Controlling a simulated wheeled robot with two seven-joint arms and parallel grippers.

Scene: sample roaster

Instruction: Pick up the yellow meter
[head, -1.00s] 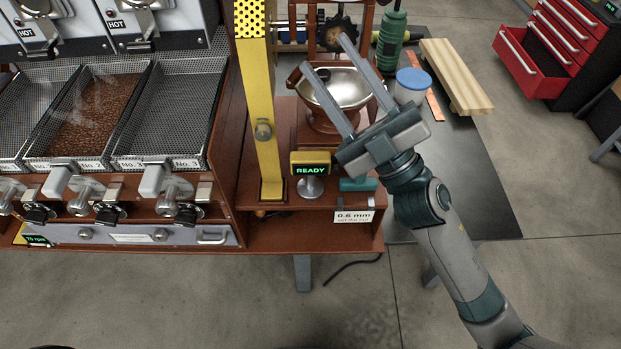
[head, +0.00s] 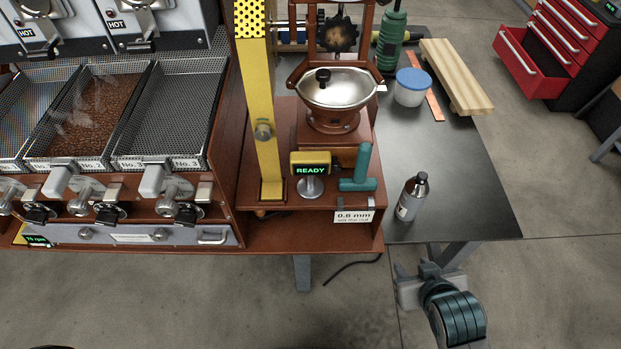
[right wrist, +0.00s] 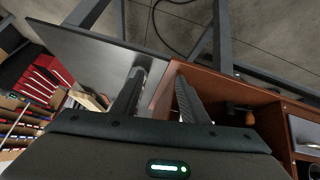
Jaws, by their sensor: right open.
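The yellow meter (head: 310,157) is a small yellow box with a dark screen reading READY in green. It stands upright on a round silver foot on the wooden shelf, just right of a yellow post. My right gripper (head: 424,270) is in front of the table's front edge, below and right of the meter and well apart from it. In the right wrist view its two fingers (right wrist: 158,92) are spread with nothing between them. I cannot make out the meter in that view. My left gripper is not in view.
A teal T-shaped handle (head: 360,172) stands close right of the meter. The yellow post (head: 260,130) rises on its left and a grinder with a silver bowl (head: 338,90) is behind. A grey bottle (head: 411,198) stands on the dark table (head: 455,165), which has free room on its right.

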